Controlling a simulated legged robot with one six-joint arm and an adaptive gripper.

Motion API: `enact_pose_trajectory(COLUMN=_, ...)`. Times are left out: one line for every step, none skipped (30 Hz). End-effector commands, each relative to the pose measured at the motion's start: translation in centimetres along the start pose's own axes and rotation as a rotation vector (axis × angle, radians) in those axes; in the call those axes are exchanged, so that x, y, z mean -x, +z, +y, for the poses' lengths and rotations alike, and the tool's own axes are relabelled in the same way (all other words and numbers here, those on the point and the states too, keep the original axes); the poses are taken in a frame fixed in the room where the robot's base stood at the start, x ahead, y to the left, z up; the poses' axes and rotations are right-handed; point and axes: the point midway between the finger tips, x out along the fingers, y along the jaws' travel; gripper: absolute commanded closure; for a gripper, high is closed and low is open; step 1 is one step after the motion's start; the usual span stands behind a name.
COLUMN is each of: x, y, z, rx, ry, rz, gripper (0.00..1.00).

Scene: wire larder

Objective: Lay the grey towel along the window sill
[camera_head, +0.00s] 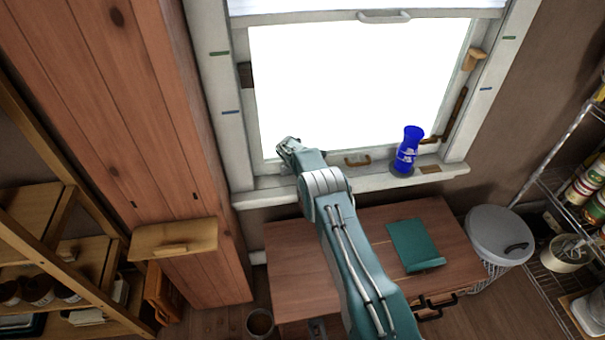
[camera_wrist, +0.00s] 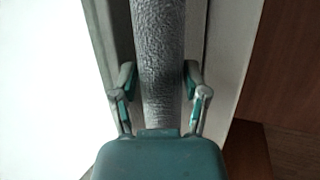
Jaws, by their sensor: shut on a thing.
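My gripper (camera_wrist: 160,82) is shut on the grey towel (camera_wrist: 157,40), a long, textured roll running up the wrist view between the two fingers. In the head view my gripper (camera_head: 288,147) is at the lower left of the bright window, above the left part of the white window sill (camera_head: 262,196). The towel is hidden, or too small to tell, behind my arm there. Whether it touches the sill I cannot tell.
A blue vase (camera_head: 408,150) stands on the right part of the sill. Below is a wooden table (camera_head: 375,227) with a green folder-like item (camera_head: 415,244). A tall wooden cupboard (camera_head: 130,110) stands left, a lidded bin (camera_head: 499,236) and wire shelves right. The middle of the sill looks clear.

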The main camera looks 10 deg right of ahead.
Motion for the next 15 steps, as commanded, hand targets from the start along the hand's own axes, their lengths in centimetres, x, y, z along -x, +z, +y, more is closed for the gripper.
enact_pose_trajectory(x=-0.5, y=-0.1, z=0.0, rx=-0.001, ry=0.000, rz=0.000, gripper=0.99)
enact_pose_trajectory(x=-0.8, y=-0.1, z=-0.1, rx=0.000, ry=-0.002, rz=0.000, gripper=0.99)
enact_pose_trajectory(x=-1.5, y=-0.4, z=-0.5, rx=0.001, ry=-0.003, rz=0.000, gripper=0.99)
enact_pose_trajectory(x=-1.9, y=-0.5, z=-0.7, rx=0.001, ry=-0.004, rz=0.000, gripper=0.99)
enact_pose_trajectory(x=-2.2, y=-0.6, z=-0.8, rx=0.001, ry=-0.002, rz=0.000, gripper=0.99)
enact_pose_trajectory(x=-2.6, y=-0.7, z=-1.0, rx=0.001, ry=-0.003, rz=0.000, gripper=0.99)
enact_pose_trajectory(x=-2.7, y=-0.8, z=-1.1, rx=0.001, ry=-0.001, rz=0.000, gripper=0.99)
enact_pose_trajectory(x=-2.9, y=-0.8, z=-1.1, rx=0.001, ry=-0.001, rz=0.000, gripper=0.99)
enact_pose_trajectory(x=-3.0, y=-0.9, z=-1.1, rx=0.001, ry=0.000, rz=0.000, gripper=0.99)
enact_pose_trajectory(x=-3.0, y=-0.9, z=-1.2, rx=0.001, ry=-0.001, rz=0.000, gripper=0.99)
enact_pose_trajectory(x=-3.1, y=-0.9, z=-1.2, rx=0.001, ry=0.000, rz=0.000, gripper=0.99)
enact_pose_trajectory(x=-3.0, y=-0.9, z=-1.2, rx=0.001, ry=0.000, rz=0.000, gripper=0.99)
enact_pose_trajectory(x=-3.0, y=-0.9, z=-1.2, rx=0.001, ry=0.000, rz=0.000, gripper=0.99)
enact_pose_trajectory(x=-3.0, y=-0.9, z=-1.2, rx=0.001, ry=-0.001, rz=0.000, gripper=0.99)
enact_pose_trajectory(x=-3.0, y=-0.9, z=-1.2, rx=0.000, ry=-0.001, rz=0.000, gripper=0.99)
